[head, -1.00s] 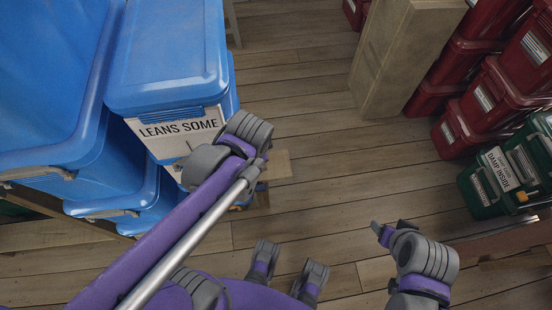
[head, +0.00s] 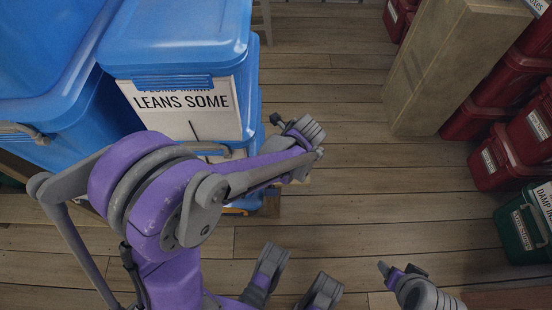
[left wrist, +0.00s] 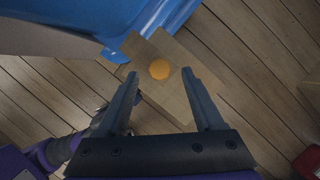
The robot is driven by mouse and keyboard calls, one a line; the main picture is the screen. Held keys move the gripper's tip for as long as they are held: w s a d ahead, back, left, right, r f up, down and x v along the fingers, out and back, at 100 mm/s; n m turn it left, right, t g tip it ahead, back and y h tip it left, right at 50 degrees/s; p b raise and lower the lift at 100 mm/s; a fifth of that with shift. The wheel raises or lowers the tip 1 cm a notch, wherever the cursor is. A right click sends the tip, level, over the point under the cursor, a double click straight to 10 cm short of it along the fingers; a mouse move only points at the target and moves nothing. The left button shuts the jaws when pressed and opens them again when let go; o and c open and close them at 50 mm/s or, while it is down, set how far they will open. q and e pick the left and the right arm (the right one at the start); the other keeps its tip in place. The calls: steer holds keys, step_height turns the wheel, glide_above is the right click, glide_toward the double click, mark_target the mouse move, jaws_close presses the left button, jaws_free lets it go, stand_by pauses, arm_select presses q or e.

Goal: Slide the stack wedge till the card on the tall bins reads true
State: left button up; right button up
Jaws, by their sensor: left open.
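The tall blue bins (head: 175,45) stand at the left in the head view. Their white card (head: 205,118) reads "LEANS SOME"; a line above is partly covered by the lid's edge. In the left wrist view the pale wooden wedge (left wrist: 176,101) with an orange dot lies by the foot of the blue bin (left wrist: 150,20). My left gripper (left wrist: 160,73) is open, its fingers on either side of the dot as seen from above; contact cannot be told. In the head view my left arm hides most of the wedge area.
A tall wooden block (head: 450,65) stands at the upper right. Red bins (head: 500,100) and a green bin (head: 522,222) marked damp line the right edge. The plank floor (head: 350,190) between the stacks is clear.

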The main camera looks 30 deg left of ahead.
arm_select(q)
steer(key=shift+b+x, duration=0.55)
steer(key=shift+x, duration=1.65)
steer(key=shift+c, duration=0.3)
jaws_close()
